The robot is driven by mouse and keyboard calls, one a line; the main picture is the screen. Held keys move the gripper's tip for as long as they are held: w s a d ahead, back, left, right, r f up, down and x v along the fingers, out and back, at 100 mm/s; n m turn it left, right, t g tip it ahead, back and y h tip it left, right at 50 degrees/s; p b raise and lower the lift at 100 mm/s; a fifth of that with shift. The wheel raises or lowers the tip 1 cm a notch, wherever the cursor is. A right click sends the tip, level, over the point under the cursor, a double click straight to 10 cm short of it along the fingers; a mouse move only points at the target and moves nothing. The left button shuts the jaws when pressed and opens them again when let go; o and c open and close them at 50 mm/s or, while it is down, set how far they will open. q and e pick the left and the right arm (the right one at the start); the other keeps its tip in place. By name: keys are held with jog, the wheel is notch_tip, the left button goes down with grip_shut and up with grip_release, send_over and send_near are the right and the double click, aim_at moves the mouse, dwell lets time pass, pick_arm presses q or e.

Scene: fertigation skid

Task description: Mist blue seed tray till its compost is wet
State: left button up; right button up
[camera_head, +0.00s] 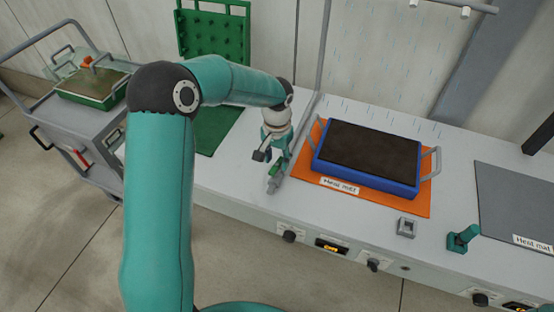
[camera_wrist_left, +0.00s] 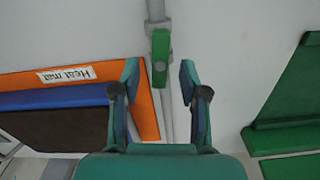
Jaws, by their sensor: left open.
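The blue seed tray (camera_head: 362,181), with wire handles at its ends, sits on an orange heat mat (camera_head: 425,205). Its compost (camera_head: 370,148) looks evenly dark brown. Thin pale-blue streaks of mist fall over and behind it. My left gripper (camera_head: 274,156) is at the left of the tray, above a grey pipe with a green valve handle (camera_head: 273,170). In the left wrist view my open left gripper (camera_wrist_left: 160,78) has the green handle (camera_wrist_left: 160,58) ahead between its fingertips, seemingly lined up with the pipe. No contact shows. My right gripper is out of view.
An overhead pipe carries white nozzles (camera_head: 465,12). A grey heat mat (camera_head: 520,205) and a small teal fixture (camera_head: 462,238) are at the right. A green pegged rack (camera_head: 213,35) stands behind. A cart (camera_head: 75,130) with another green tray (camera_head: 92,88) is at the left.

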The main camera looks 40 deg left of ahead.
pick_arm(q)
jog(key=shift+f, duration=0.7)
grip_shut()
